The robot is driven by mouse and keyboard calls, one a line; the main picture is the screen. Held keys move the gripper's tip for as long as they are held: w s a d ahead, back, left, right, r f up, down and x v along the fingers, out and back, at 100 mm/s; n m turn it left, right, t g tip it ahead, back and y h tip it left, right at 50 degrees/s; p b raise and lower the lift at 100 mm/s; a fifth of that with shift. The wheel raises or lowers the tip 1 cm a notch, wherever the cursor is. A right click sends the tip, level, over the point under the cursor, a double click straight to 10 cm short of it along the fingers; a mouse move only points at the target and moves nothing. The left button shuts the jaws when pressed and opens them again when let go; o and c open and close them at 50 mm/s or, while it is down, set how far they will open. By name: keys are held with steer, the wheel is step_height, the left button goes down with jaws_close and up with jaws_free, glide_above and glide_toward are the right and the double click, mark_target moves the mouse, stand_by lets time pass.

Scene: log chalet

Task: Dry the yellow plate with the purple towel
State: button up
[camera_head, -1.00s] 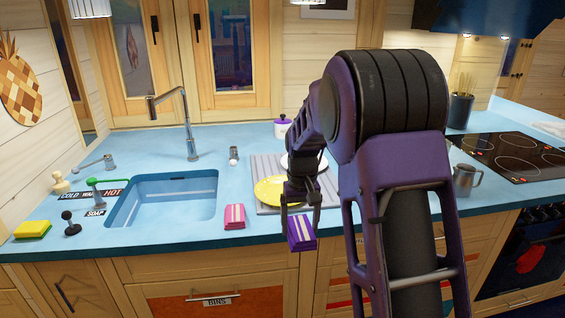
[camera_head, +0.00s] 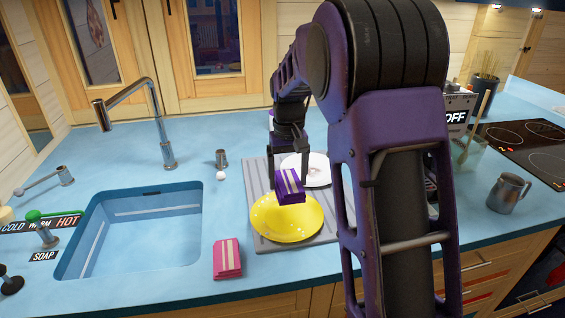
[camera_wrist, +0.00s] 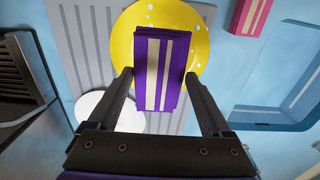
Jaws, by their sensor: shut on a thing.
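The purple towel (camera_head: 289,184), with pale stripes, is held in my gripper (camera_head: 292,160), which is shut on it. In the head view the towel appears over the far part of the yellow plate (camera_head: 285,222). The plate lies on a grey ribbed mat (camera_head: 256,180). In the wrist view the towel (camera_wrist: 161,70) lies between the fingers of my gripper (camera_wrist: 160,85) and covers the middle of the yellow plate (camera_wrist: 203,38). White spots or drops show on the plate there. I cannot tell whether towel and plate touch.
A white plate (camera_head: 318,172) lies behind the yellow one, partly hidden by my gripper. A pink striped towel (camera_head: 227,259) lies left of the mat, beside the sink (camera_head: 135,230). A metal mug (camera_head: 508,193) and the stove (camera_head: 525,140) are at the right.

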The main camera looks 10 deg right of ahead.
steer(key=shift+w, duration=0.4)
steer(key=shift+s+f, duration=0.1)
steer(key=shift+f, duration=0.65)
step_height(320, 180, down, 6)
steer(key=b, duration=0.4)
steer(key=shift+r+b, duration=0.25)
steer(key=shift+b, duration=0.05)
steer(key=shift+f+b, duration=0.6)
steer(key=shift+f, duration=0.6)
steer(key=shift+a, duration=0.1)
